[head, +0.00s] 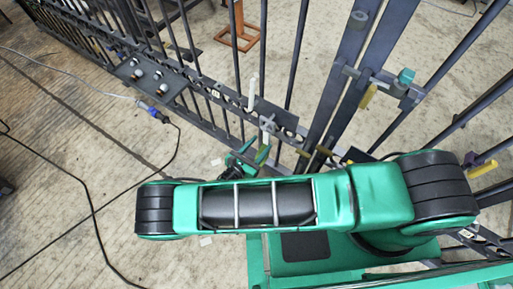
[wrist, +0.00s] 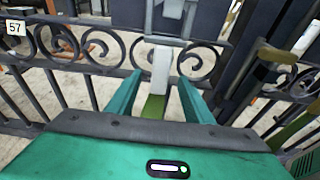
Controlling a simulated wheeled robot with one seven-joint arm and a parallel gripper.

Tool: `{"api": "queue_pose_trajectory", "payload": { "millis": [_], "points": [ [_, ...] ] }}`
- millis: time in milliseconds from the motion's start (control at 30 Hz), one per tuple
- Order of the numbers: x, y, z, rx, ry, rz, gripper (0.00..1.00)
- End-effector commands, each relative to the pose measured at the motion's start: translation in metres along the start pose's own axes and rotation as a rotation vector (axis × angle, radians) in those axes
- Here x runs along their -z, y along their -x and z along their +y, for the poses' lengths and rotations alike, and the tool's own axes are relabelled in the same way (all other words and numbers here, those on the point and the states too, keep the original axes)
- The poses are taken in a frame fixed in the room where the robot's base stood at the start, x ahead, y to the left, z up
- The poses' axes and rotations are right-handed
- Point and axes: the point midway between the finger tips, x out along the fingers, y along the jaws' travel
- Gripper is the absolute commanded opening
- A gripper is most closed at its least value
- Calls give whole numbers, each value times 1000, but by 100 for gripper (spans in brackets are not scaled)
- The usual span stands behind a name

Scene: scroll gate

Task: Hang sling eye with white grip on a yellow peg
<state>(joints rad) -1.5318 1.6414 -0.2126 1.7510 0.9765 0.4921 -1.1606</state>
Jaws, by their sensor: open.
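My gripper (head: 256,150) is open in front of the gate's scrolled band. In the wrist view its two green fingers (wrist: 160,84) stand apart on either side of a white grip (wrist: 160,68), with a green piece (wrist: 153,107) below it. Grey metal parts (wrist: 168,20) are above the white grip. I cannot make out the sling eye itself. In the head view a pale grip (head: 268,124) hangs just beyond my gripper, and another white upright piece (head: 253,91) is further along. Yellow pieces show at the right, one by the gate posts (head: 369,96) and one lower (head: 482,168); I cannot tell which are pegs.
Dark gate bars (head: 295,55) and scrollwork (wrist: 100,45) stand close around my gripper. A plate with several round knobs (head: 150,77) is at the left. A tag reading 57 (wrist: 15,28) is at the wrist view's left. A black cable (head: 92,200) lies on the open floor.

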Motion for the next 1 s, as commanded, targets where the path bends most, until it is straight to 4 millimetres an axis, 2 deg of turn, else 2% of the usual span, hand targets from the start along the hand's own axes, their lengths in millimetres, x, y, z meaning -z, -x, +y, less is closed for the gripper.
{"api": "queue_pose_trajectory", "payload": {
  "millis": [600,1000],
  "points": [
    [0,-42,-1,2,1,0,47],
    [0,-54,-1,2,0,0,47]
  ]
}}
